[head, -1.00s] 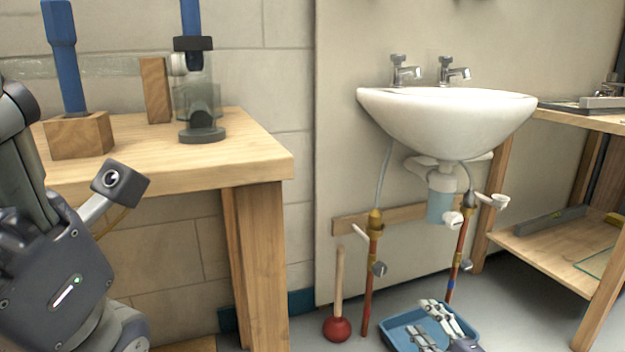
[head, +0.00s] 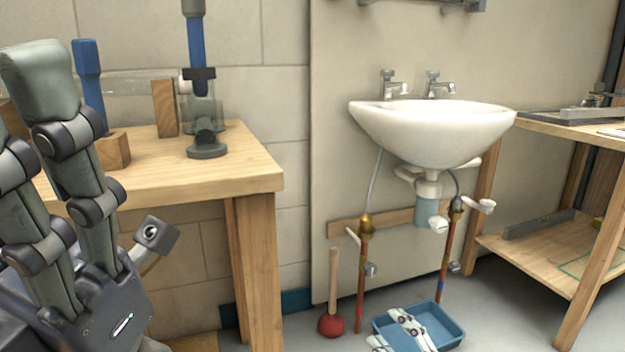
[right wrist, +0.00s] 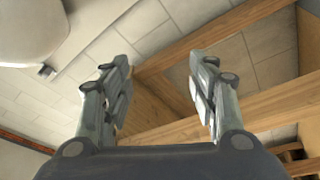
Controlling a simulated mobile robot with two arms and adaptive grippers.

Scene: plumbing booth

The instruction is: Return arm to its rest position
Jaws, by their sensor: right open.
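My left gripper (head: 30,150) is large at the left edge of the head view, in front of the left bench. Its two fingers point up with a gap between them, and nothing shows in the gap; one fingertip is partly cut off.
A wooden bench (head: 250,175) at left carries a clamp-like stand (head: 205,125) and wooden blocks. A white sink (head: 430,130) hangs on the wall, with pipes (head: 361,285) below. A red plunger (head: 331,325) stands on the floor. A shelved bench (head: 545,255) is at right.

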